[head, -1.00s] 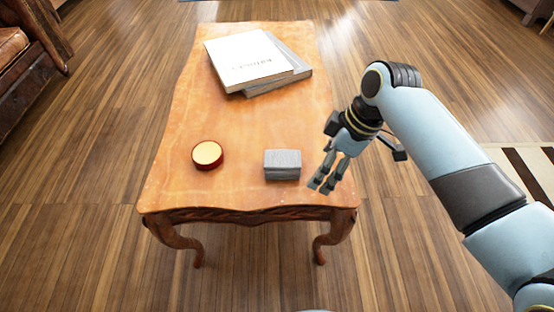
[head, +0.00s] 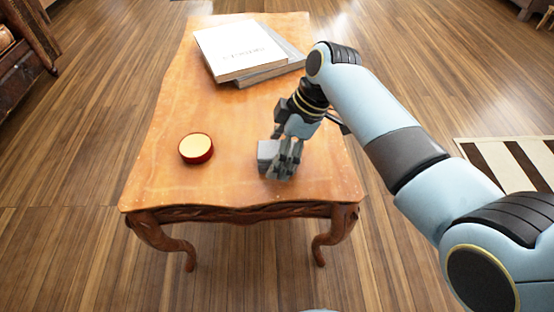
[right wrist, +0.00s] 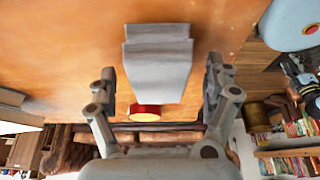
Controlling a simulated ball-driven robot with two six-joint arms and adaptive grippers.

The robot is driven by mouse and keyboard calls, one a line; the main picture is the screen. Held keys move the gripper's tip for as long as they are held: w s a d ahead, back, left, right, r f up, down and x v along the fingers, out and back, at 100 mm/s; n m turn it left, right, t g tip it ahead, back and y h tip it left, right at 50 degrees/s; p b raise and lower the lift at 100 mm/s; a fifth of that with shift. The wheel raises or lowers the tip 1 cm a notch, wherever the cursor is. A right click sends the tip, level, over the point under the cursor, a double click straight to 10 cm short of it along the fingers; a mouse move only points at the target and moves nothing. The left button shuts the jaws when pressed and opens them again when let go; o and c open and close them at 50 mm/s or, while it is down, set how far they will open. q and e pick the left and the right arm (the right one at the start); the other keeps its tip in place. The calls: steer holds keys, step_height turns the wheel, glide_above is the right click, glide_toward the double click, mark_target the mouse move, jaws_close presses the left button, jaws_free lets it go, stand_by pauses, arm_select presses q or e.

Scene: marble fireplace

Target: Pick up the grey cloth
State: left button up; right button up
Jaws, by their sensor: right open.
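The grey cloth (head: 268,151) is a small folded block on the wooden table near its front edge, partly hidden behind my right gripper in the head view. In the right wrist view the cloth (right wrist: 158,62) lies ahead, between the lines of the two fingers. My right gripper (head: 283,170) is open, with its fingers pointing down at the cloth's right part. In the right wrist view the gripper (right wrist: 160,88) has its fingers spread on both sides of the cloth; I cannot tell whether they touch it. My left gripper is not in view.
The wooden table (head: 165,185) has curved legs. A round red tin with a yellow top (head: 196,148) stands left of the cloth. A white book (head: 240,50) lies on a grey one (head: 272,74) at the back. The table's middle is clear.

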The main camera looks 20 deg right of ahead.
steer(key=shift+a+f, duration=0.1)
steer(key=shift+f, duration=0.25)
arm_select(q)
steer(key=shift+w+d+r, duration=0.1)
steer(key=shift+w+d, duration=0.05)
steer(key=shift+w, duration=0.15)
arm_select(e)
steer(key=shift+c, duration=0.2)
steer(key=c, duration=1.2)
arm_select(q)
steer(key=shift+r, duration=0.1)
arm_select(e)
steer(key=shift+o, duration=0.2)
steer(key=shift+r, duration=0.2)
